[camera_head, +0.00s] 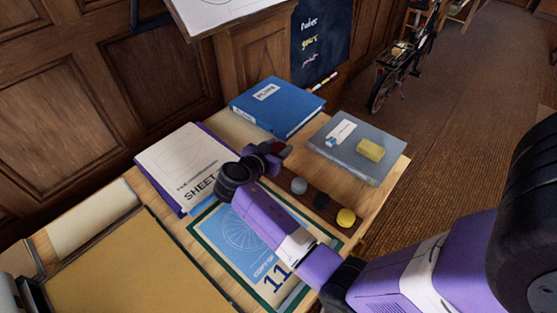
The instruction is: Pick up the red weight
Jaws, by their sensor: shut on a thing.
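My purple arm reaches over the table, and my gripper (273,155) is shut above the far end of a dark wooden strip. A small patch of the red weight (280,148) shows between the dark fingers. Most of the weight is hidden by the gripper, and I cannot tell how far it is above the strip. On the dark strip (311,192) stand a grey weight (299,185), a black weight (321,201) and a yellow weight (346,217) in a row.
A blue binder (280,107) lies behind my gripper. A grey folder (340,152) with a yellow block (370,150) is at right. White sheets (182,164) lie at left, and a green-edged blueprint (219,238) under my arm. The table's right edge is close.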

